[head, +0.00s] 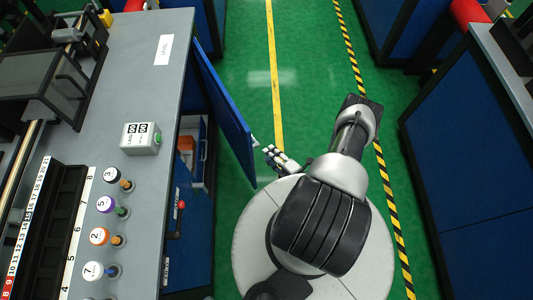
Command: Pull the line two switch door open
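A blue door (226,105) on the aisle side of the left grey-topped cabinet stands swung out, at an angle to the cabinet front. Behind it the cabinet interior shows, with an orange item (186,143) inside. A small pale handle (255,141) sits at the door's outer edge. My gripper (268,154) is just right of and below this handle in the picture, with its fingertips pointing left toward the door. A small gap seems to lie between them. The fingers are too small to tell whether they are open or shut. No line number is readable on the door.
The grey top (132,85) carries a label box (141,138), several numbered round knobs and a black rack. A red-knobbed lever (181,205) projects below the door opening. Green floor (245,60) with yellow lines is clear beyond my arm. Blue cabinets (460,150) stand at right.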

